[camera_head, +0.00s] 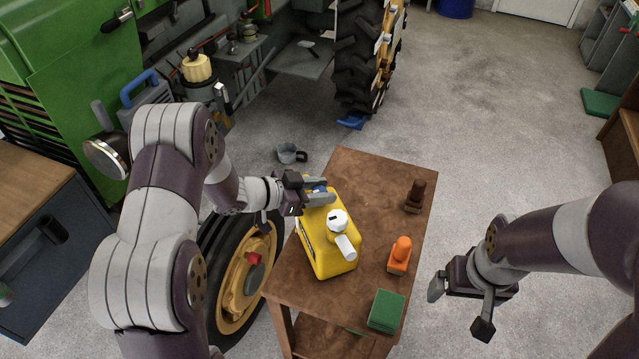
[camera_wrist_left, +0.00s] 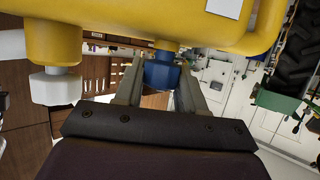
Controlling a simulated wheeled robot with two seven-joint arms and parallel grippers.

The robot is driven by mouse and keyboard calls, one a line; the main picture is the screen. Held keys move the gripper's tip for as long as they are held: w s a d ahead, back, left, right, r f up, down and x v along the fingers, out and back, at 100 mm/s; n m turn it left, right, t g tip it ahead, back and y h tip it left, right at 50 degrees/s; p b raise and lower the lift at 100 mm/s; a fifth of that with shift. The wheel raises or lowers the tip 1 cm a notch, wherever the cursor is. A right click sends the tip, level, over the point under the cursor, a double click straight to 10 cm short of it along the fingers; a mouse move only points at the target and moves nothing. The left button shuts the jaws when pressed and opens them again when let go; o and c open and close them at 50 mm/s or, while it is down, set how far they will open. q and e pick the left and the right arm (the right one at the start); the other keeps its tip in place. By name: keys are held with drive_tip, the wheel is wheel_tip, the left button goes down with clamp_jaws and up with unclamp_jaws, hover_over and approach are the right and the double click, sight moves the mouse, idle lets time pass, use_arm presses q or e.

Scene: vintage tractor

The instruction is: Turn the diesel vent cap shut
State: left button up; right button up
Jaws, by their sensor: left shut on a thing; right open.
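The yellow diesel can (camera_head: 330,252) stands on the brown table, with a white spout (camera_head: 341,233) on top. Its blue vent cap (camera_head: 319,188) sits at the can's far end, partly hidden by my left gripper (camera_head: 322,197). In the left wrist view, the blue vent cap (camera_wrist_left: 162,73) is between the two fingers of my left gripper (camera_wrist_left: 161,85), which is shut on it. The yellow can (camera_wrist_left: 190,25) and white spout (camera_wrist_left: 55,86) also show there. My right gripper (camera_head: 460,308) is open and empty, right of the table.
The brown table (camera_head: 385,170) also bears a dark brown bottle-like object (camera_head: 415,196), an orange object (camera_head: 400,254) and a green box (camera_head: 386,311). The green tractor (camera_head: 75,75) is behind left.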

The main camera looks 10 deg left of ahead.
idle(0.3)
use_arm(q)
drive_tip(key=o, duration=1)
drive_tip(key=v, duration=1.2)
drive_tip(key=shift+a+r+p, duration=0.1)
drive_tip(key=shift+a+p, duration=0.2)
drive_tip(key=shift+a, duration=0.05)
